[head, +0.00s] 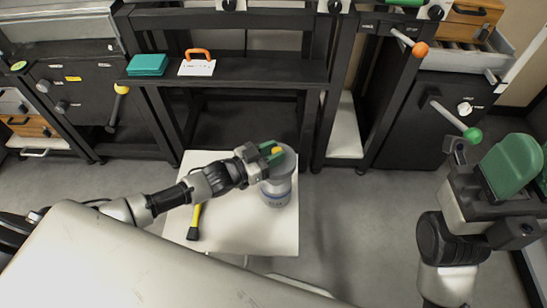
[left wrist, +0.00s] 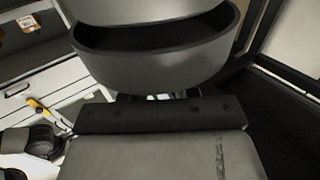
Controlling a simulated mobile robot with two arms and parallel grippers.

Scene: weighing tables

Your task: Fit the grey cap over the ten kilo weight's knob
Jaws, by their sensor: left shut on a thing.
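The grey cap (head: 289,158) is held by my left gripper (head: 272,154) over the top of the pale grey weight (head: 276,190), which has a blue band and stands on the white table (head: 240,235). The cap hides the weight's knob. I cannot tell whether the cap is seated or just above. In the left wrist view the cap (left wrist: 160,68) fills the upper middle, with a dark opening behind its near wall. My right gripper (head: 520,165), with green pads, is at the far right, away from the weight. I cannot tell how far it is open.
A yellow-handled tool with a black end (head: 194,225) lies on the white table, left of the weight. Behind is a black bench (head: 240,72) with a teal box (head: 148,64) and an orange-handled white item (head: 197,66). The floor right of the table is clear.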

